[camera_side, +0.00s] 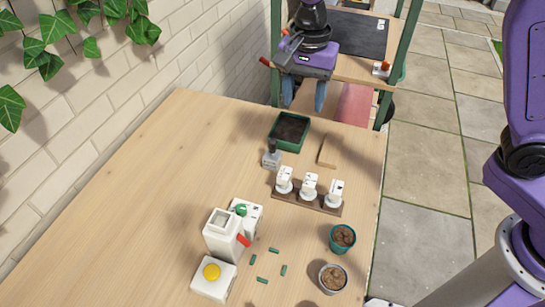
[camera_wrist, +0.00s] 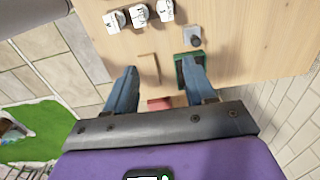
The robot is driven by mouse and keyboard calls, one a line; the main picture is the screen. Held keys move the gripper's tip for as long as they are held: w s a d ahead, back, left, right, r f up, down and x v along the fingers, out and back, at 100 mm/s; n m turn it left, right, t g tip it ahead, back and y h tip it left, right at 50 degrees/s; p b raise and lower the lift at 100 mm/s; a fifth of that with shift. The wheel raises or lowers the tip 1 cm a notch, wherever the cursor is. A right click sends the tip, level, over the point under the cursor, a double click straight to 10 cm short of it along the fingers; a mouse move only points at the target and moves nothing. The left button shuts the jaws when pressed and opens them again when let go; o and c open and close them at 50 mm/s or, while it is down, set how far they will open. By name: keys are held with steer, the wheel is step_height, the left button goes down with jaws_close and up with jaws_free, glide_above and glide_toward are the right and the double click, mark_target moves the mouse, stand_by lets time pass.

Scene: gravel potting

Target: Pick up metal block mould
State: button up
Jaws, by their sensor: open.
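The metal block mould (camera_side: 271,160) is a small grey block with a dark upright handle. It stands on the wooden table beside the near left corner of a green tray of dark soil. In the wrist view the mould (camera_wrist: 192,40) shows from above, beyond the right finger. My gripper (camera_side: 304,94) is open and empty, high above the far end of the table, beyond the tray. In the wrist view its blue fingers (camera_wrist: 160,66) are wide apart, with nothing between them at their height.
The green tray (camera_side: 273,134) and a thin wooden strip (camera_side: 327,152) lie near the mould. A rack (camera_side: 307,198) holds three white labelled pieces. A white dispenser (camera_side: 222,237), small green pieces (camera_side: 261,280) and two pots (camera_side: 342,238) stand nearer. A brick wall (camera_side: 110,90) borders the left. The table's left middle is clear.

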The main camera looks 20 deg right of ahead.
steer(key=w+a+f+m, duration=0.2)
steer(key=w+a+m, duration=0.1)
steer(key=w+m, duration=0.5)
glide_above(272, 140)
steer(key=shift+m, duration=0.4)
steer(key=f, duration=1.2)
steer(key=shift+s+a+f, duration=0.25)
steer(key=shift+a+f, duration=0.05)
steer(key=shift+f, duration=0.05)
steer(key=shift+w+d+f, duration=0.1)
steer(key=shift+d+f, duration=0.1)
steer(key=shift+f, duration=1.15)
steer(key=shift+w+d+f, duration=0.1)
steer(key=shift+d+f, duration=0.05)
steer(key=shift+f, duration=1.15)
jaws_close()
